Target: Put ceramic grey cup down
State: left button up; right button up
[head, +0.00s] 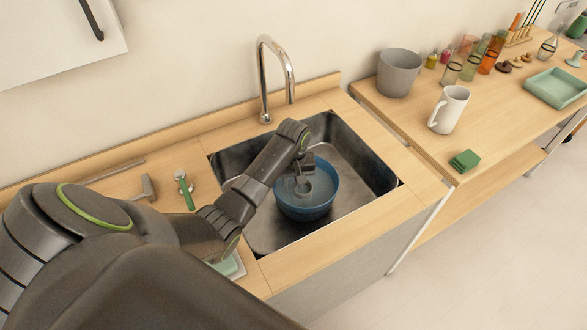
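My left gripper (304,172) points down into a blue bowl (308,212) that stands in the sink. A small grey shape (294,188) shows inside the bowl at the gripper's tip. I cannot tell whether it is the grey cup or part of the gripper, and the fingers are too small and hidden to read. A plain grey round vessel (399,74) stands upright on the right counter near the wall, far from my gripper. A pale mug (450,110) with a handle stands upright in front of it. My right gripper is not in view.
The metal sink (357,150) has a tall faucet (264,75) behind it. Green pads (464,160), a green tray (556,88) and several small bottles are on the right counter. A green-handled tool (186,192) lies left of the sink. The right counter's front is mostly clear.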

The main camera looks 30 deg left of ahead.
pick_arm(q)
notch_tip(320, 180, up, 8)
jog(key=shift+f, duration=0.2)
dwell(0.4)
